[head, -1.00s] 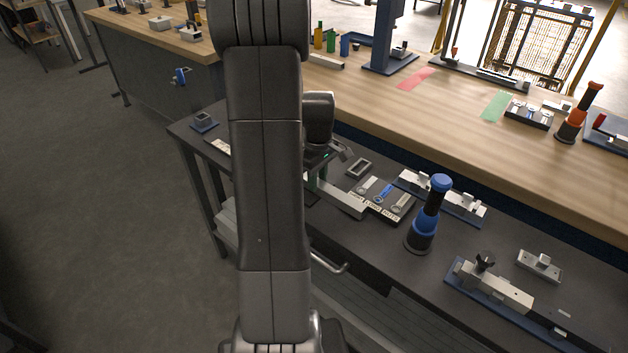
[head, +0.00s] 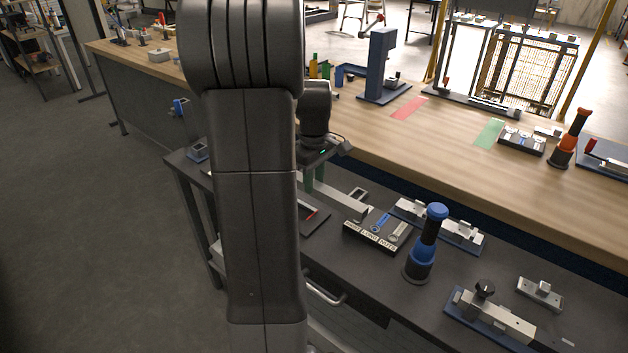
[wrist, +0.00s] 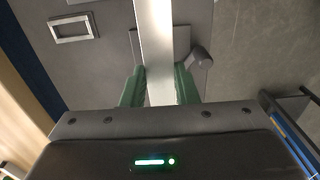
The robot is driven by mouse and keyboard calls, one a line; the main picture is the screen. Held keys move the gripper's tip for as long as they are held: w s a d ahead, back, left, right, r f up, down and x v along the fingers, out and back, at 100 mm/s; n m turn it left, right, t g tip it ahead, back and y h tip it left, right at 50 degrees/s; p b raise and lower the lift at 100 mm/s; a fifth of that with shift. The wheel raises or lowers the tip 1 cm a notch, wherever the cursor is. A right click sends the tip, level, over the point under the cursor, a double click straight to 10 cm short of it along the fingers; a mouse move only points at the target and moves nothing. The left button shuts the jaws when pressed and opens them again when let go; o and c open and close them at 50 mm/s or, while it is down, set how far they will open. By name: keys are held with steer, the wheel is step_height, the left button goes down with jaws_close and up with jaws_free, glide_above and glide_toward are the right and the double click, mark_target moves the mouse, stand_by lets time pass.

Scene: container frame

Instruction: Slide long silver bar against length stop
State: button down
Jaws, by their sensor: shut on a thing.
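A long silver bar (head: 340,195) is held in my gripper (head: 313,180), which is shut on it with green fingers. The bar appears raised above the dark bench, its free end pointing right toward the labelled tray. In the wrist view the bar (wrist: 155,45) runs up the picture between the green fingertips (wrist: 160,88). My arm hides its other end in the head view. A blue-based fixture (head: 490,318) with a silver block and dark knob stands at front right. I cannot tell which part is the length stop.
A labelled tray (head: 352,234) lies near the bar's free end. A blue-topped dark cylinder (head: 426,245) and a blue-based fixture with silver blocks (head: 462,240) stand right of it. A small grey frame (wrist: 73,28) lies left of the bar in the wrist view.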

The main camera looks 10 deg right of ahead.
stand_by(0.4)
steer(key=shift+s+d, duration=0.35)
steer(key=shift+d, duration=0.2)
steer(key=shift+f, duration=0.1)
stand_by(0.8)
steer(key=shift+f+b, duration=2.9)
steer(key=shift+f, duration=2.1)
steer(key=shift+w+a+r, duration=0.1)
steer(key=shift+w+a, duration=0.35)
steer(key=shift+w, duration=0.1)
steer(key=shift+c, duration=2.4)
jaws_free()
